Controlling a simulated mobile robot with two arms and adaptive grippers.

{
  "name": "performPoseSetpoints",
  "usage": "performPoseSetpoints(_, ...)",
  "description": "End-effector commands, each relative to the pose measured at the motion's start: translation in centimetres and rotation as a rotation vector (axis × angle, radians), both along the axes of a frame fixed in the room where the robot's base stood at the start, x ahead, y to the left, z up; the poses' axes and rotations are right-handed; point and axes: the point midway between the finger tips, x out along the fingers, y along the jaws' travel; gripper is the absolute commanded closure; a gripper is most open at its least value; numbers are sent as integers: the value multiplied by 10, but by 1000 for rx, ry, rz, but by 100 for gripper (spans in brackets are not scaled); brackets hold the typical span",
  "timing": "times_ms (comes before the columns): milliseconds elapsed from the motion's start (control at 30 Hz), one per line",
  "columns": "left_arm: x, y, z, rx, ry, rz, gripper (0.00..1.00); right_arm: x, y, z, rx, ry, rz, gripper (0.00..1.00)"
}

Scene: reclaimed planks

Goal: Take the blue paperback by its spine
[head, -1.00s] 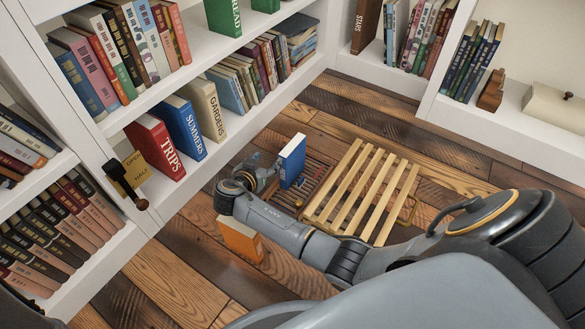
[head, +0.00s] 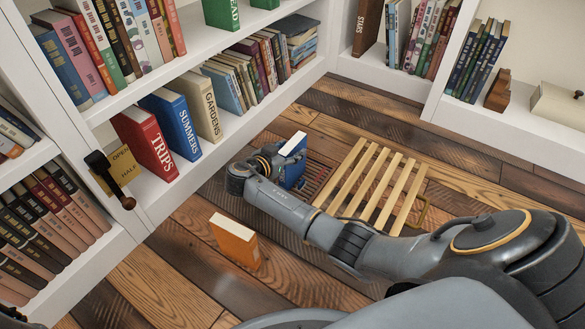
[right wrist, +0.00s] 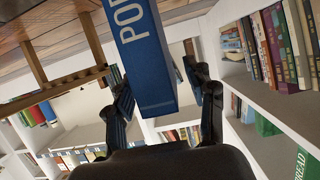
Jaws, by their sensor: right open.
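The blue paperback (head: 293,170) stands upright at a dark slatted wooden rack (head: 318,172) on the floor in the head view. My right gripper (head: 273,158) is at its left side and hides part of it. In the right wrist view the blue spine (right wrist: 141,45) with white letters comes down between the two fingers of the right gripper (right wrist: 165,105). The fingers are open, one on each side of the book, with a visible gap at the right. Contact on the left side is hard to tell. My left gripper is not in view.
An orange book (head: 235,243) stands on the plank floor left of my right forearm. A pale slatted wooden frame (head: 372,185) lies right of the blue paperback. White shelves (head: 215,148) with several books rise at the left and back. Open floor lies at the lower left.

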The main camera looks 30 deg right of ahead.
Motion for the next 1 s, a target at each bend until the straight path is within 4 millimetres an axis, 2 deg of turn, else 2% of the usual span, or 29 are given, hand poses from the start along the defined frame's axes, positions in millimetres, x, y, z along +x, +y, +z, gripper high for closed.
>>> performPoseSetpoints(267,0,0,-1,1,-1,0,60,1,-2,0,1,0,0,47)
performPoseSetpoints(500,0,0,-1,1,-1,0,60,1,-2,0,1,0,0,96)
performPoseSetpoints(533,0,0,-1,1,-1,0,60,1,-2,0,1,0,0,100)
performPoseSetpoints(1000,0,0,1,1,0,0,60,1,-2,3,0,-2,1,100)
